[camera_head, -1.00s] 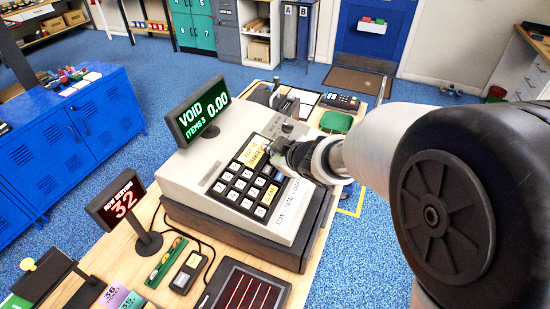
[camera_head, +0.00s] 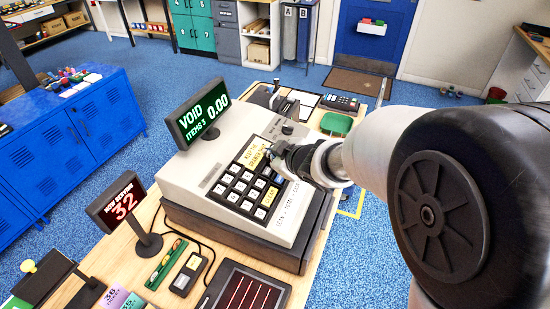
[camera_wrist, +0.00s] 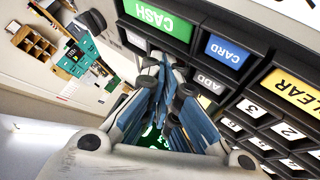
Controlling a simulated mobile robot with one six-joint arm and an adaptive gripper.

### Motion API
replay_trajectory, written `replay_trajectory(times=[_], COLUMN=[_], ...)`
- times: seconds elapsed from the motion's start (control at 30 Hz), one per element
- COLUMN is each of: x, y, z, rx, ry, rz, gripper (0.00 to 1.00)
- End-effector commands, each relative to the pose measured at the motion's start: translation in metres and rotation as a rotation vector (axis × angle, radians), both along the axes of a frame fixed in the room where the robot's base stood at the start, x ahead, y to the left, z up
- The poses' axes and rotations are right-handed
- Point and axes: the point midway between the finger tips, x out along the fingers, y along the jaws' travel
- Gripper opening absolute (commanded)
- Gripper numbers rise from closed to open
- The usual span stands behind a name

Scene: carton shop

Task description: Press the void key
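The cash register (camera_head: 245,195) stands on a wooden counter. Its key panel (camera_head: 240,189) faces up, and its green display (camera_head: 197,110) reads "VOID 0.00, ITEMS 3". My gripper (camera_head: 272,157) is at the panel's upper right. In the wrist view, my fingers (camera_wrist: 165,62) are shut together, empty, with the tips by the ADD key (camera_wrist: 209,82) and below the CASH key (camera_wrist: 155,18). The CARD key (camera_wrist: 228,51) and yellow CLEAR key (camera_wrist: 300,90) are to the right. I cannot pick out a void key label; my fingers hide part of the panel. Tip contact cannot be told.
A "now serving 32" sign (camera_head: 128,205) stands left of the register. A dark tray (camera_head: 245,292) and a small grey device (camera_head: 188,273) lie in front. A green pad (camera_head: 336,123) and a card terminal (camera_head: 340,103) are behind. Blue lockers (camera_head: 70,135) stand at left.

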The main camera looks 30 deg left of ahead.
Motion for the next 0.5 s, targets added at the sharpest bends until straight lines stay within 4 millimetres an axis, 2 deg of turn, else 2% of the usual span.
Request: replay_trajectory(times=[0.2, 0.5], x=[0.001, 0.002], y=[-0.003, -0.002], z=[0.012, 0.014], rx=[-0.001, 0.003], ry=[0.001, -0.003], rz=[-0.001, -0.001], gripper=[0.0, 0.0])
